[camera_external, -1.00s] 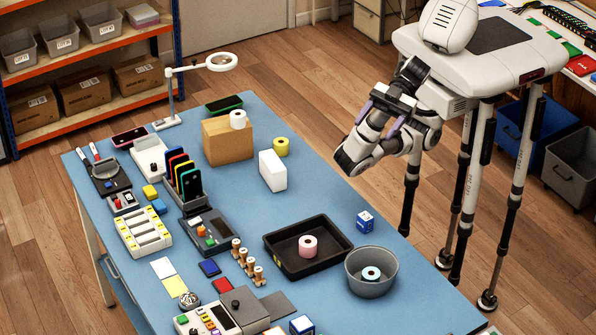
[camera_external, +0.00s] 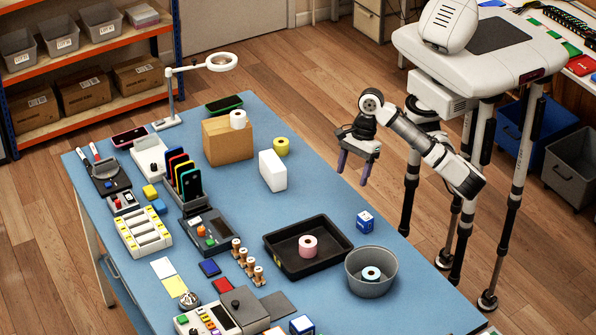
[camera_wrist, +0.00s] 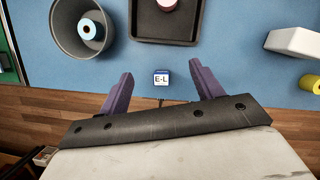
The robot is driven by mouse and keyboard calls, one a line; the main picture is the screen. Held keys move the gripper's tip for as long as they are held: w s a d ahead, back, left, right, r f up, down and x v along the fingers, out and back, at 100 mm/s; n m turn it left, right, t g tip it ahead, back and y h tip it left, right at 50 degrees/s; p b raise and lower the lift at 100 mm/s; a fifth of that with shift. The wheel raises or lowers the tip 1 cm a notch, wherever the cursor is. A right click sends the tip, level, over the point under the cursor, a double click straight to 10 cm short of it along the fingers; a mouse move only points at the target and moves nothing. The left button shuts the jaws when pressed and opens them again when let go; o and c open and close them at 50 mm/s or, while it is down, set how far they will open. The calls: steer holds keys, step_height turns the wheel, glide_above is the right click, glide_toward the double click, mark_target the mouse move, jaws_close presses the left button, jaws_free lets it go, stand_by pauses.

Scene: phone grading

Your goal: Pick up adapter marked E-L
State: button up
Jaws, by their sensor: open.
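The adapter marked E-L is a small blue and white cube (camera_external: 365,222) on the blue table near its right edge, right of the black tray. In the wrist view the adapter (camera_wrist: 161,78) shows its white label reading E-L, between and beyond my two fingers. My gripper (camera_external: 355,165) is open and empty, with purple fingers pointing down. It hangs above the table's right edge, apart from the adapter. In the wrist view my gripper (camera_wrist: 160,82) has its fingers spread wide to either side of the adapter.
A black tray (camera_external: 283,268) with a pink roll and a grey bowl (camera_external: 353,284) with a light blue roll stand near the adapter. A white block (camera_external: 272,170) and a yellow roll (camera_external: 281,147) are farther back. The table around the adapter is clear.

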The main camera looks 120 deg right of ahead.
steer(key=s+f+m+g+h, duration=0.1)
steer(key=s+f+m+g, duration=0.15)
steer(key=s+f, duration=0.3)
glide_above(366, 216)
steer(key=shift+g, duration=0.45)
step_height(366, 216, down, 8)
steer(key=shift+s+f+b, duration=0.1)
steer(key=shift+b, duration=0.25)
steer(key=shift+f, duration=2.85)
steer(key=c, duration=1.1)
